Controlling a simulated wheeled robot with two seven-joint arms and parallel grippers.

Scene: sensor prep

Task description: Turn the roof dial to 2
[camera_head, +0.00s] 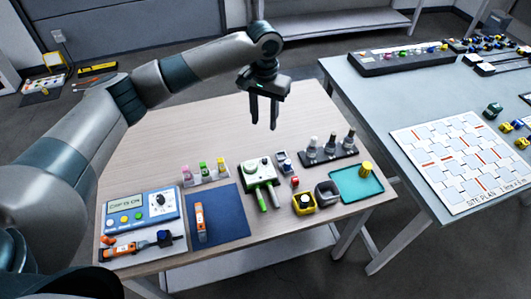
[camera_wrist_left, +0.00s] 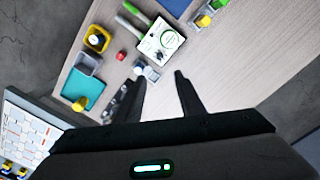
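A white box device (camera_head: 258,172) with two green-tipped handles and dark knobs on its top stands near the middle of the wooden table. It also shows in the left wrist view (camera_wrist_left: 153,44), with a green ring mark on its face. A blue instrument (camera_head: 143,215) with a display and a dark knob lies at the table's left. Which knob is the roof dial is not clear, and no setting is legible. My left gripper (camera_head: 263,123) hangs above the far part of the table, apart from the device, open and empty; its fingers also show in the left wrist view (camera_wrist_left: 164,88).
A dark blue mat (camera_head: 227,222) with an orange tool, a yellow bin (camera_head: 304,205), a grey bin (camera_head: 327,194) and a teal tray (camera_head: 347,184) lie around the device. A dark rack (camera_head: 331,156) holds several bottles. The table's far half is clear.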

